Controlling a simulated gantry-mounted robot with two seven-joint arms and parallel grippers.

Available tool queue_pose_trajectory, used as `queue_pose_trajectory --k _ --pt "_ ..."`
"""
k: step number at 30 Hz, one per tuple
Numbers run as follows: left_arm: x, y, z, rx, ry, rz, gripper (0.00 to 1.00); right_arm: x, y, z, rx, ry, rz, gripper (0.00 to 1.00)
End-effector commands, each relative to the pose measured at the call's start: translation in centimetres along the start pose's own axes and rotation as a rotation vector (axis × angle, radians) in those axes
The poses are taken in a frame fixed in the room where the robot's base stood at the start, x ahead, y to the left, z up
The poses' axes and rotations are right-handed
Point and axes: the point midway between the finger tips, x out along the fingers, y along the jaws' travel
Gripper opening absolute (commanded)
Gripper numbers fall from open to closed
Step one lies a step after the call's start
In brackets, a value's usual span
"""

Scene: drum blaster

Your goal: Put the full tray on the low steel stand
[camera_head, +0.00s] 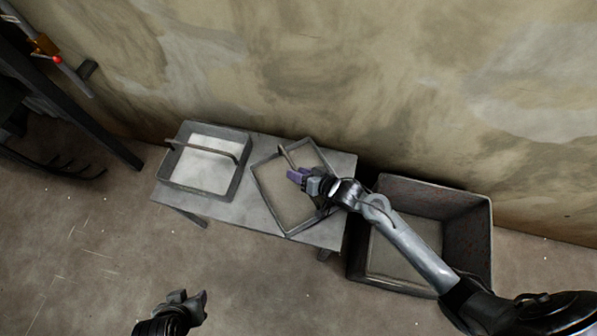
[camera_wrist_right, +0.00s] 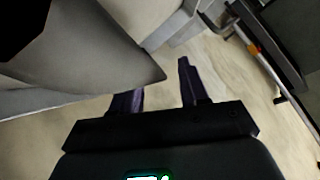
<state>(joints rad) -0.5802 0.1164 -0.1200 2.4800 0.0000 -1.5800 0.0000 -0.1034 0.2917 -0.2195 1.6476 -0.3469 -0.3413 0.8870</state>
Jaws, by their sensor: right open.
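Two square grey trays rest on a low grey steel stand (camera_head: 258,212). The left tray (camera_head: 236,181) holds a pale, whitish fill and has a bar handle across it. The right tray (camera_head: 268,196) sits turned at an angle, with a duller tan-grey inside; I cannot tell how full it is. Its bar handle (camera_head: 286,155) is partly covered by my right gripper (camera_head: 294,176). That gripper is open over the tray; its two dark purple fingers also show apart in the right wrist view (camera_wrist_right: 157,98). My left gripper (camera_head: 189,302) is low in the head view, away from the stand.
A large, deep metal bin (camera_head: 466,235) stands right of the stand, under my right arm. A stained wall (camera_head: 320,80) runs close behind. A dark frame with a red knob (camera_head: 57,60) is at upper left. The floor (camera_head: 90,245) in front of the stand is clear.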

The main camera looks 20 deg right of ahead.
Motion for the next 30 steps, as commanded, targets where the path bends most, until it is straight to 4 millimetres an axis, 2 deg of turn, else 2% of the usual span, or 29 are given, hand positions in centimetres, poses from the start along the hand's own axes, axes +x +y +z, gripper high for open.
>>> queue_pose_trajectory --k 15,19,25,30 --pt "-3.1 -0.1 -1.0 0.0 0.0 0.0 0.39 -8.8 -0.1 -0.2 -0.002 -0.002 0.0 0.44" --pt "-3.4 -0.2 -1.1 0.004 0.0 -0.003 0.39 -10.2 -0.1 -0.1 -0.001 -0.001 0.0 0.44" --pt "-3.6 -0.3 -1.1 0.009 -0.001 -0.007 0.39 -11.2 -0.2 -0.1 -0.008 -0.002 0.008 0.44" --pt "-3.6 -0.3 -1.1 0.009 -0.001 -0.007 0.39 -12.1 -0.7 0.0 -0.086 -0.032 0.105 0.44"
